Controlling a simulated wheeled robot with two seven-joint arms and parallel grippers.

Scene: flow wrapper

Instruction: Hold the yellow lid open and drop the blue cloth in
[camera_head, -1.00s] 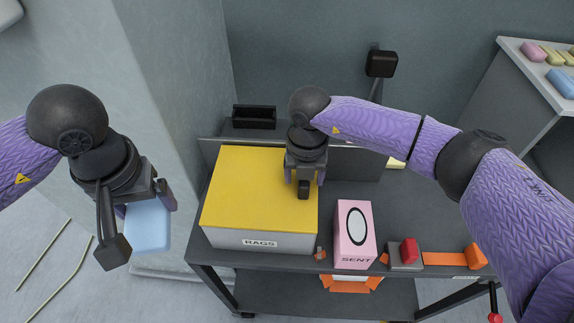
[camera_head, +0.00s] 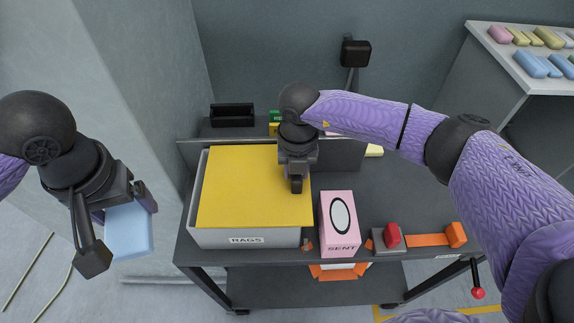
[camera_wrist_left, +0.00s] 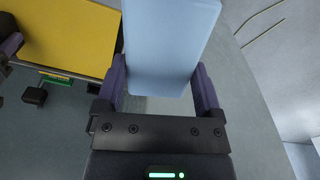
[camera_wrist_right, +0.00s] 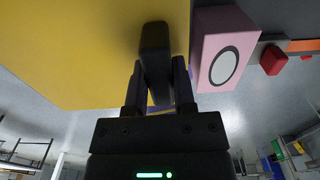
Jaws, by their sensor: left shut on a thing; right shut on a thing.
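The rags box (camera_head: 246,240) is a pale box with a yellow lid (camera_head: 250,185) over its top. A strip of the box's left rim shows beside the lid, which looks slightly raised or shifted right. My right gripper (camera_head: 296,170) is shut on the dark handle (camera_wrist_right: 155,55) at the lid's right side. The blue cloth (camera_head: 129,232), a pale blue block shape, hangs from my left gripper (camera_head: 124,203), which is shut on it. The cloth also fills the top middle of the left wrist view (camera_wrist_left: 170,45). It is left of the box, apart from it and clear of the table.
A pink box marked SENT (camera_head: 339,225) stands right of the rags box. A red button (camera_head: 392,235) and an orange piece (camera_head: 455,235) are further right on the dark table. A black tray (camera_head: 232,114) is behind. A wall corner stands at left.

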